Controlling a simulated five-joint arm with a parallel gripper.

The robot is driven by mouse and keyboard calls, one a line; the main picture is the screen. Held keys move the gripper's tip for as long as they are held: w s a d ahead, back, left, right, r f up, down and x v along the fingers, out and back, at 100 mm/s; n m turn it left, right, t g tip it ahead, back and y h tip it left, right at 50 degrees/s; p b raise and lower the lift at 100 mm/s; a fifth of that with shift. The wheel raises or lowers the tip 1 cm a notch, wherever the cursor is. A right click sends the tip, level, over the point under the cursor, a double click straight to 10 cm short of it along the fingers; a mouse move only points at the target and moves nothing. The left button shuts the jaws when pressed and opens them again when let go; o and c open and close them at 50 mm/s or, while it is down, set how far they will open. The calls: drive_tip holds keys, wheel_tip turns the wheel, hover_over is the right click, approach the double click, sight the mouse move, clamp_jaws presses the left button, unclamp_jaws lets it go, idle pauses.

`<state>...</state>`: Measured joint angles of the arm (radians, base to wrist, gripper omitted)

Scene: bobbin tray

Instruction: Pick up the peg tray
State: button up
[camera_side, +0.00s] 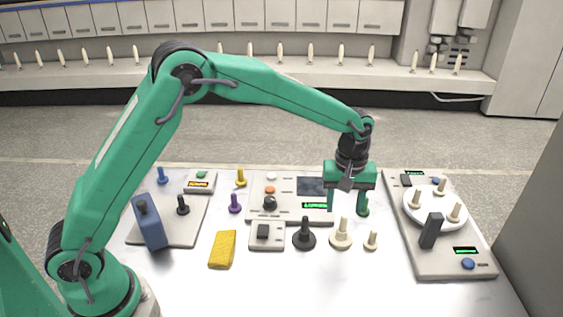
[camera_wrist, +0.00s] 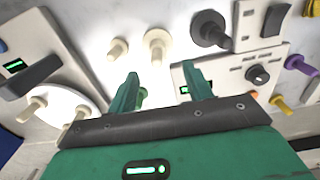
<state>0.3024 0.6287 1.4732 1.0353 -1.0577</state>
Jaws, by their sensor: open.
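The peg tray appears to be the round white plate (camera_side: 429,202) with a few cream pegs standing on it, resting on the grey panel unit at the right. It also shows at the lower left of the wrist view (camera_wrist: 58,101), partly hidden by my gripper body. My gripper (camera_side: 347,203) is left of the tray, above the table near the central console, and points down. Its two green fingers are apart with nothing between them, as the wrist view shows (camera_wrist: 160,76). It does not touch the tray.
A dark upright lever (camera_side: 431,231) stands at the tray's front edge on the panel unit (camera_side: 432,263). Two loose cream pegs (camera_side: 341,235) and a black knob (camera_side: 304,234) stand in front of my gripper. A console (camera_side: 290,210) is behind.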

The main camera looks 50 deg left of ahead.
sight(342, 229)
drive_tip(key=shift+d+f, duration=0.1)
drive_tip(key=shift+f, duration=0.15)
drive_tip(key=shift+f, duration=1.25)
drive_tip(key=shift+f, duration=0.1)
drive_tip(key=shift+w+d+f, duration=0.1)
drive_tip(key=shift+f, duration=2.4)
drive_tip(key=c, duration=1.1)
drive_tip(key=shift+r, duration=0.1)
